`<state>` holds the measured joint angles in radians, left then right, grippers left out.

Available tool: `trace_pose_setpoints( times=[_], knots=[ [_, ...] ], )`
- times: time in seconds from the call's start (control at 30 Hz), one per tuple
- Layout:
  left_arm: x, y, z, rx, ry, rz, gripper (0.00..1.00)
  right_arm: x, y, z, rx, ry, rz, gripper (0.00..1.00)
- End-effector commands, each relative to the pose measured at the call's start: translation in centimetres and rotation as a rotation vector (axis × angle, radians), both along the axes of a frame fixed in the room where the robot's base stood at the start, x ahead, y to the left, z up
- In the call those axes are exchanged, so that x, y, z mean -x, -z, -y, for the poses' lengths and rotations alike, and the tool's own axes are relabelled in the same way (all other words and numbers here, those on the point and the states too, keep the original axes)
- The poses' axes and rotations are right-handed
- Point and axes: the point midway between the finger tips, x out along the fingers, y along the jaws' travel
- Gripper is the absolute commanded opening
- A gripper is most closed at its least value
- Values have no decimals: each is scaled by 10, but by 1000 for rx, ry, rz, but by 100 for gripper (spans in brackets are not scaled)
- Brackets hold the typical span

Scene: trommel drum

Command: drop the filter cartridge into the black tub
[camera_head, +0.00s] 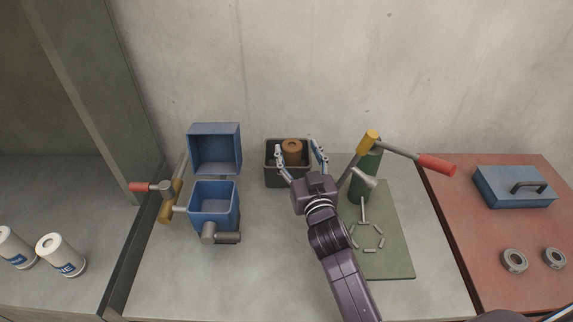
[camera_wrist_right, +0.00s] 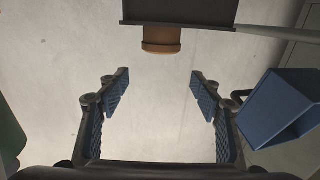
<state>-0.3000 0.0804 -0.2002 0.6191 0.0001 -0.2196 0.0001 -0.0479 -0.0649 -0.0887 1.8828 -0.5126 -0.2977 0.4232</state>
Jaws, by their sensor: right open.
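The black tub (camera_head: 272,181) stands on the grey bench by the back wall. The filter cartridge, a brown-orange cylinder (camera_head: 291,146) with a hole in its top, is inside the tub, its top showing above the rim. In the right wrist view, which looks upside down, the cartridge (camera_wrist_right: 162,38) sticks out past the dark tub's edge (camera_wrist_right: 180,13). My right gripper (camera_head: 299,151) is open and empty, its fingers spread in front of and above the tub. It also shows in the right wrist view (camera_wrist_right: 160,80), with a gap between it and the cartridge. My left gripper is out of view.
A blue open-lidded box (camera_head: 213,205) with a red-handled crank stands left of the tub. A dark green post (camera_head: 361,190) with a red-ended lever stands right, on a green mat (camera_head: 395,262).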

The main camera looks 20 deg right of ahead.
Motion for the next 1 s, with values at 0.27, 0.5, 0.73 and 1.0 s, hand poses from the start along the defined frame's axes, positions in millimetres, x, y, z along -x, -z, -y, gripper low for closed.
trace_pose_setpoints(
  times=[0.27, 0.5, 0.73, 1.0],
  knots=[
    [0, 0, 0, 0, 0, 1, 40, 48, 0, -3, -2, 0, -1, 59],
    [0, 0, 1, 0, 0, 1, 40, 63, -1, -4, -1, 0, 2, 59],
    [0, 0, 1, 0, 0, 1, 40, 63, -1, -4, 0, 0, 2, 59],
    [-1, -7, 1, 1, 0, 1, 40, 63, -8, -4, -1, 0, 2, 59]
  ],
)
